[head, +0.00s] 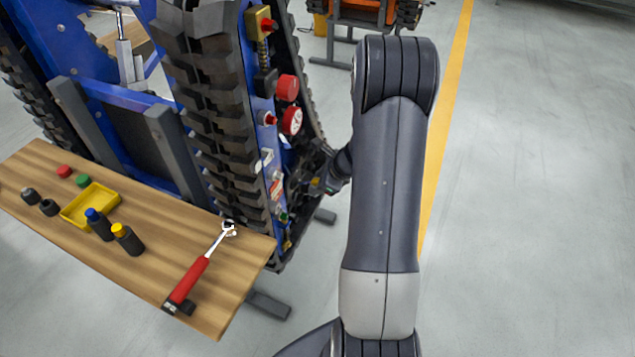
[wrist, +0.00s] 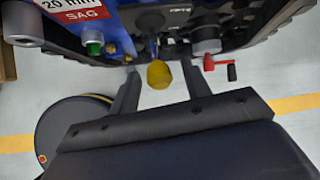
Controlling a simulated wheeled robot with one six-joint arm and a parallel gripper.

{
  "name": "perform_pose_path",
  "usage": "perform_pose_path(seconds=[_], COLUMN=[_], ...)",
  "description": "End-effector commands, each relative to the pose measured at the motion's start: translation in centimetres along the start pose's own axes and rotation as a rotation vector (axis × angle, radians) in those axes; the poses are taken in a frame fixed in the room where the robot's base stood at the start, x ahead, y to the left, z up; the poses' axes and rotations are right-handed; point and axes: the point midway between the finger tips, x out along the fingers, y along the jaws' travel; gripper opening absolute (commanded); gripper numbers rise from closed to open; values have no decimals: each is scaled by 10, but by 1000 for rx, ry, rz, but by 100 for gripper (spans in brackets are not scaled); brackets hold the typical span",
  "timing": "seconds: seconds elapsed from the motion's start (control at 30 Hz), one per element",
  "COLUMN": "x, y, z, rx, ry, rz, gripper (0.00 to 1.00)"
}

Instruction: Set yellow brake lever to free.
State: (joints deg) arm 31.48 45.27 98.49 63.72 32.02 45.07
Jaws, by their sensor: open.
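The yellow knob (wrist: 159,74) of the brake lever shows in the wrist view, on a short dark stem below the blue carrier frame. My gripper (wrist: 160,80) is open, with one dark finger on each side of the knob. Gaps show between the knob and both fingers, and I cannot tell how deep the knob sits between them. In the head view my gripper (head: 318,183) is at the carrier's side panel, partly hidden by my arm. I cannot make out the lever there for certain, and its free and set marks are not readable.
Close by in the wrist view are a green knob (wrist: 93,42), a sag sign (wrist: 78,8) and a red crank (wrist: 220,63). Rubber tracks (head: 210,100) flank the panel. A wooden bench (head: 140,235) with a red-handled wrench (head: 190,280) stands left. The right floor is clear.

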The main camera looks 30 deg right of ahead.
Motion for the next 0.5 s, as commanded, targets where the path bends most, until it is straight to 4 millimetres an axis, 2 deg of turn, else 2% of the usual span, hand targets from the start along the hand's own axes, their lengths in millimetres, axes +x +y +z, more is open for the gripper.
perform_pose_path(seconds=[0.3, 0.5], x=[-60, -86], y=[-1, 0], z=[0, 0], rx=[0, 0], ry=[0, 0], rz=[-4, -2], gripper=[45, 45])
